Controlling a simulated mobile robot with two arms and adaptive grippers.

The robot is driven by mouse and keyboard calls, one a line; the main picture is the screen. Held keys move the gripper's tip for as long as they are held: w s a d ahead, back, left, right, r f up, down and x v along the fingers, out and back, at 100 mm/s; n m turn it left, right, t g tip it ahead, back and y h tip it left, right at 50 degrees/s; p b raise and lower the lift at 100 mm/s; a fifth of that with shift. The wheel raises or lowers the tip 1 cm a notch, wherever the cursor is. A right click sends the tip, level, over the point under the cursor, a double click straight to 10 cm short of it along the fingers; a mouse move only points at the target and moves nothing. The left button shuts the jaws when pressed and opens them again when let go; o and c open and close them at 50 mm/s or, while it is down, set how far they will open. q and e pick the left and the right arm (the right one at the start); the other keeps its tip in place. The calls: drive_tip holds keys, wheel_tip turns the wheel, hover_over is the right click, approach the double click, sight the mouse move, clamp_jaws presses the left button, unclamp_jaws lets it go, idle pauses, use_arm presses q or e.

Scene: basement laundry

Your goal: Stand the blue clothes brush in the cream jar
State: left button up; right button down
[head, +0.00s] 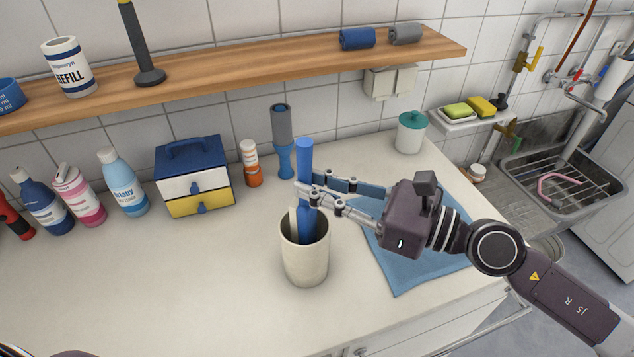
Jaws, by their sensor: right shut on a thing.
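The cream jar (306,263) stands upright on the counter, near its front middle. The blue clothes brush (304,160) is upright with its handle up, and its lower part is inside the jar's mouth. A pale strip, perhaps its bristles, shows at the left of the brush inside the jar. My right gripper (308,195) comes in from the right and is shut on the brush just above the jar's rim. The brush's lower end is hidden by the jar wall, so I cannot tell whether it touches the bottom. My left gripper is not in view.
A blue cloth (410,265) lies right of the jar under my right arm. A blue-grey lint roller or similar (283,140) and an orange-white bottle (250,165) stand behind. A small drawer box (195,178) and several bottles are left. The counter front left is clear.

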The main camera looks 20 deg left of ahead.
drive_tip(key=c, duration=1.7)
unclamp_jaws()
drive_tip(key=shift+c, duration=0.2)
drive_tip(key=s+d, duration=0.2)
drive_tip(key=d, duration=0.9)
drive_tip(key=shift+s+d, duration=0.15)
drive_tip(key=shift+d, duration=0.25)
